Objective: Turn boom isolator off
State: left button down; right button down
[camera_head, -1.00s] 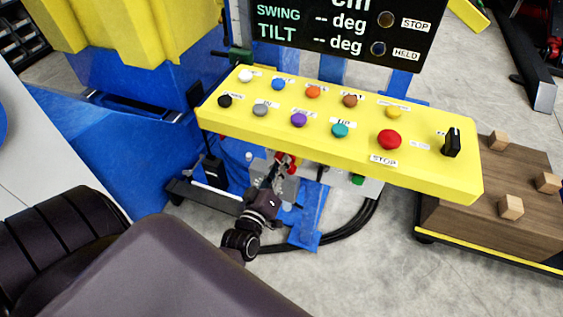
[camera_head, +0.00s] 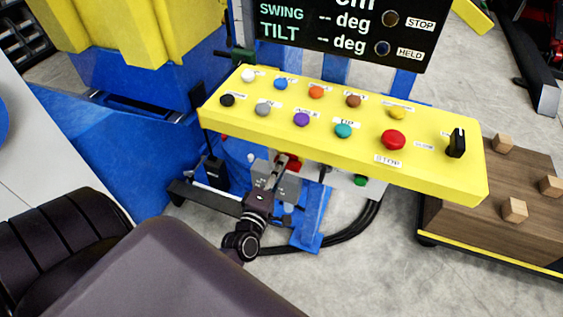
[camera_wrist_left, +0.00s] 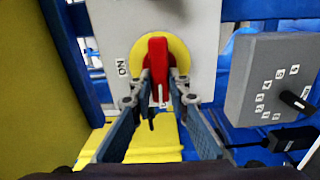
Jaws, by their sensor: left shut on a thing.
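The boom isolator shows in the left wrist view as a red handle (camera_wrist_left: 157,52) on a round yellow plate (camera_wrist_left: 180,48), fixed to a pale grey box (camera_wrist_left: 122,30). The handle stands upright in that view, and a sideways "ON" label (camera_wrist_left: 122,68) is to its left. My left gripper (camera_wrist_left: 158,82) is shut on the lower part of the red handle, one finger on each side. In the head view my left gripper (camera_head: 276,172) reaches below the yellow panel to the red handle (camera_head: 292,163), which is partly hidden. My right gripper is not in view.
The yellow button panel (camera_head: 330,140) overhangs my left gripper. A grey selector box (camera_wrist_left: 270,85) with a black knob is to the right in the wrist view. Black cables (camera_head: 350,232) curve right of the gripper. A wooden board with blocks (camera_head: 470,215) stands at right.

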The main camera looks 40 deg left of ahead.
pick_arm(q)
jog(key=shift+f+n, duration=0.1)
jog(key=shift+n, duration=0.2)
dwell(0.4)
jog(key=c, duration=1.8)
grip_release()
jog(key=shift+c, duration=0.2)
jog(key=v, duration=1.2)
